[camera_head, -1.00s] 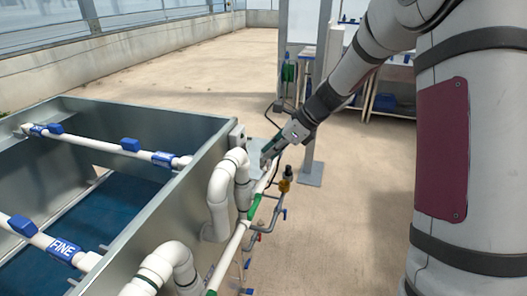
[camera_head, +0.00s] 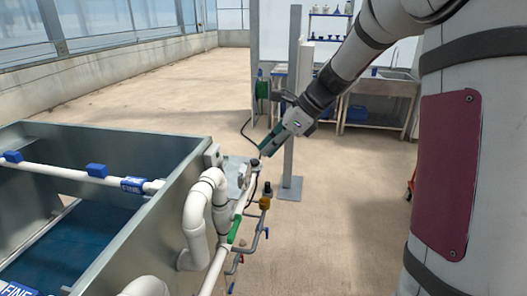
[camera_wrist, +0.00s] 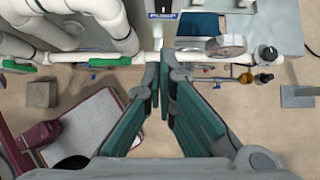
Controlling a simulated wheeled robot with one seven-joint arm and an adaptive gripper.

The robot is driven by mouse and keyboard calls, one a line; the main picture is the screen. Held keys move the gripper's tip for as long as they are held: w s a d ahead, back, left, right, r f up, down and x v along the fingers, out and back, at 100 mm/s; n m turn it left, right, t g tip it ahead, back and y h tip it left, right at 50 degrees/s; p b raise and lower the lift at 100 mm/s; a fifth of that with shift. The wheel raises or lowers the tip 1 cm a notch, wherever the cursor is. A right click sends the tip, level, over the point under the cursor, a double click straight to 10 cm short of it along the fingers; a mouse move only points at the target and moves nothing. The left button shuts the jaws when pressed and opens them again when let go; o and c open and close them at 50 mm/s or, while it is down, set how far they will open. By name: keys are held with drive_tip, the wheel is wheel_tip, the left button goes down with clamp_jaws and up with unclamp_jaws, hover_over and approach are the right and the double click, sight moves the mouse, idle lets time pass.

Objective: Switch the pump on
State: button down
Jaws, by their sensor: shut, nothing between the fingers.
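A white and blue label reading PUMP (camera_wrist: 163,15) is at the top middle of the wrist view, on the grey wall of the tank. I cannot make out the pump's switch itself. My gripper (camera_head: 267,152) points down and left over the end of the white pipe, to the right of that box. In the wrist view my gripper (camera_wrist: 158,88) has its fingertips together, with nothing seen between them. The tips lie just below the label in the picture, near the white pipe (camera_wrist: 115,57).
The metal tank (camera_head: 165,195) fills the left, with white pipes along its side. A green valve handle (camera_head: 234,229), a round grey fitting (camera_wrist: 226,45) and a yellow-brown fitting (camera_wrist: 263,78) are close by. A grey post (camera_head: 292,130) stands behind my gripper. Open floor lies right.

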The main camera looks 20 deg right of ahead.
drive_tip(key=shift+s+d+f+b, duration=0.1)
drive_tip(key=shift+d+f+b, duration=0.15)
drive_tip(key=shift+f+b, duration=0.35)
drive_tip(key=shift+r, duration=0.1)
drive_tip(key=w+a+r+p+x, duration=0.1)
drive_tip(key=p+x, duration=0.1)
drive_tip(key=x, duration=1.1)
drive_tip(key=shift+a+r, duration=0.35)
drive_tip(key=shift+a, duration=0.05)
